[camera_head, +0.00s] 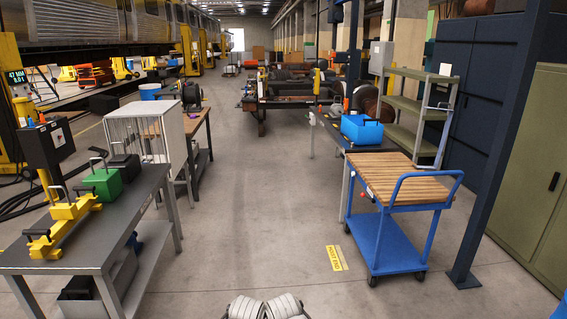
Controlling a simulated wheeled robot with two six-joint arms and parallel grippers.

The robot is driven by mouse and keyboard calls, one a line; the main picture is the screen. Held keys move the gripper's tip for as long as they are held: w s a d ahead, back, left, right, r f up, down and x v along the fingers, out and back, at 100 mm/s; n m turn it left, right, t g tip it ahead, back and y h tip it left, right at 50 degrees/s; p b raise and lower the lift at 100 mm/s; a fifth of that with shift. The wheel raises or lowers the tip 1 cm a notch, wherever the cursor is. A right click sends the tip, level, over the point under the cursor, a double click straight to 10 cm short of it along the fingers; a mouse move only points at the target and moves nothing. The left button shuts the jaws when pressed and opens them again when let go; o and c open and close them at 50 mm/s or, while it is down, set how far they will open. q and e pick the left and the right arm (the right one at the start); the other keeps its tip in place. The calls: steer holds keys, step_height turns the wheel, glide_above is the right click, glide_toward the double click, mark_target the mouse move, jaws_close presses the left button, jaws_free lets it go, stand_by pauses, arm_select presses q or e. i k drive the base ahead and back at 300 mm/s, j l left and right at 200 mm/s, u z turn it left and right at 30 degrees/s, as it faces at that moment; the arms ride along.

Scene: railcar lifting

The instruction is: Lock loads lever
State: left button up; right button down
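No part in view can be clearly told as the loads lever. On the grey workbench (120,213) at the left stand a yellow fixture (62,222), a green block (103,183) and a black block (125,166), with handles on top. A dark control box (46,146) with orange knobs stands on a yellow post behind that bench. White-grey rounded parts (265,308) at the bottom middle look like parts of my own body. Neither of my grippers can be made out.
A blue cart (402,255) with a wooden top stands right of the middle, beside a dark blue post (497,150). A white cabinet (145,135) is behind the left bench. Wheelsets and frames (290,90) stand farther back. The central floor (265,200) is clear.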

mark_target(363, 194)
steer(key=i+j, duration=0.1)
steer(key=i, duration=1.65)
steer(key=i+z, duration=0.45)
steer(key=i+j+z, duration=0.15)
steer(key=i+z, duration=0.3)
steer(key=i+j+z, duration=0.9)
steer(key=i+l, duration=0.05)
